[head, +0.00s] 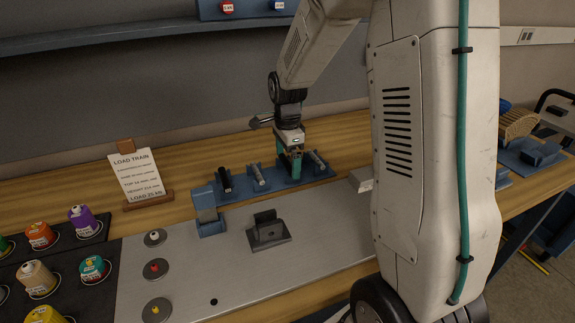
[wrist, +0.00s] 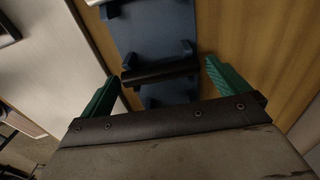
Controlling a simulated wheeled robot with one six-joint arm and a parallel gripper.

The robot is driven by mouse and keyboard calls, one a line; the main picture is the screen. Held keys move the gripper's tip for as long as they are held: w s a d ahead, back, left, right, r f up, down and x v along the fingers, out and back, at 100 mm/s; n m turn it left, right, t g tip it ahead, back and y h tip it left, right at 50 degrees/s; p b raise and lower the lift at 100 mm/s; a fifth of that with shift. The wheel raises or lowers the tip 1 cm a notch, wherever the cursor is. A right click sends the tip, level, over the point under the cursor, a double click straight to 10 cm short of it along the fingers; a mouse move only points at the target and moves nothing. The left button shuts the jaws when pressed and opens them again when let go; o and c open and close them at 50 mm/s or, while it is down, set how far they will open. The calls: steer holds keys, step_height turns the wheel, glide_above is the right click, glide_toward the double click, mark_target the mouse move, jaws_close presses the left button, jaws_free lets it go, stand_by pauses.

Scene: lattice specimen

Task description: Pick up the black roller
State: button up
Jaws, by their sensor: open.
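The black roller (wrist: 160,72) lies across a pair of blue supports on a blue rack (wrist: 150,35) in the wrist view. My gripper (wrist: 162,76) is open, with one green finger beyond each end of this roller. No contact shows, and I cannot tell the height gap. In the head view my gripper (head: 292,168) is over the blue rack (head: 274,187), and its fingers hide most of what is beneath. A dark roller (head: 225,180) shows at the rack's left end. Paler rollers lie at a middle place (head: 257,174) and the right end (head: 317,160).
A blue upright block (head: 207,212) and a dark grey fixture (head: 268,230) stand in front of the rack on a metal plate (head: 330,228). A sign (head: 141,176) stands to the left.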

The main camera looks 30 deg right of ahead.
steer(key=c, duration=1)
steer(key=shift+r, duration=0.15)
